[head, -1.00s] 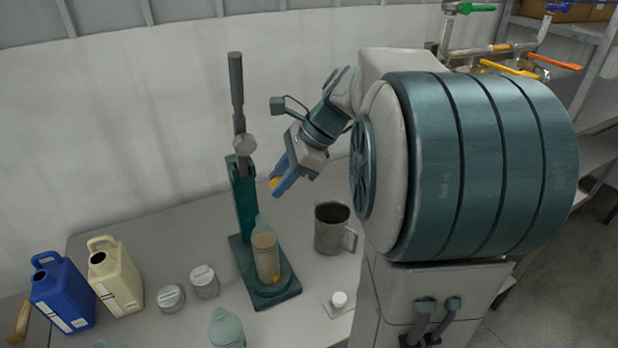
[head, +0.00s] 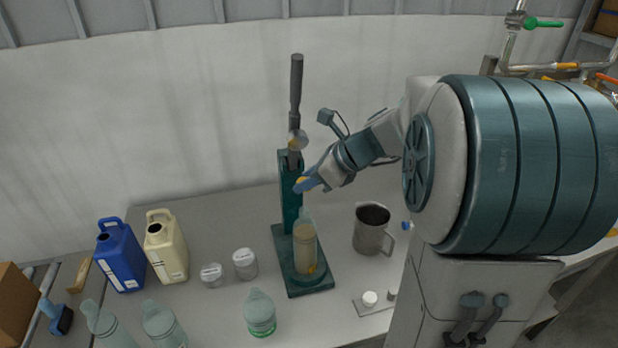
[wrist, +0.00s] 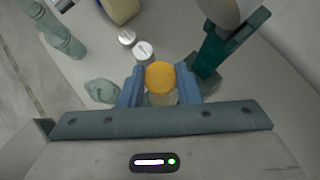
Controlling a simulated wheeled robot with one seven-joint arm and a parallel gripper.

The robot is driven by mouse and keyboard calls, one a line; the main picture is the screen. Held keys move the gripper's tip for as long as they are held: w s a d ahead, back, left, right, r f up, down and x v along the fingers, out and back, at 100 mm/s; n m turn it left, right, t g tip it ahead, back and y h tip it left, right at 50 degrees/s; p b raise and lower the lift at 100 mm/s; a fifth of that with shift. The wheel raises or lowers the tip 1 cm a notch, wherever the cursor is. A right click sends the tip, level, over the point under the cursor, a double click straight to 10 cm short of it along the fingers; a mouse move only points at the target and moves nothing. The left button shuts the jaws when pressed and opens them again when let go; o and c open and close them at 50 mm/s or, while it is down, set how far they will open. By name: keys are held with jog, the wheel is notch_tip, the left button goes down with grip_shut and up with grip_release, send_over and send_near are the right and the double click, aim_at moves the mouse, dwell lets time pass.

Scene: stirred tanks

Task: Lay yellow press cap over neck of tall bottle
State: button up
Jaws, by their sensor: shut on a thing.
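The yellow press cap (wrist: 160,76) is held between the blue fingers of my gripper (wrist: 160,88) in the wrist view. The tall bottle (head: 305,246), with tan contents and a pale neck, stands upright on the base of the green press (head: 290,190). My gripper is above the bottle's neck and apart from it in the head view. In the wrist view the cap hides most of what lies under it, with a pale bottle-like part (wrist: 162,99) showing just below.
A metal mug (head: 371,230) stands right of the press. A small plate with a white cap (head: 370,299) lies in front of it. Two jars, a cream jug (head: 166,248) and a blue jug (head: 120,258) stand left. Pale green bottles (head: 260,314) line the front.

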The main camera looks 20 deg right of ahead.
aim_at(303, 209)
jog(key=shift+f+b, duration=2)
jog(key=shift+f, duration=0.8)
jog(key=shift+f, duration=0.2)
jog(key=shift+f, duration=0.3)
jog(key=shift+f+b, duration=0.7)
jog(key=shift+f, duration=0.05)
jog(key=o, duration=1.1)
jog(key=shift+c, duration=0.2)
jog(key=shift+r, duration=0.1)
jog(key=v, duration=1.3)
jog(key=shift+s+d+r, duration=0.2)
jog(key=shift+s, duration=0.15)
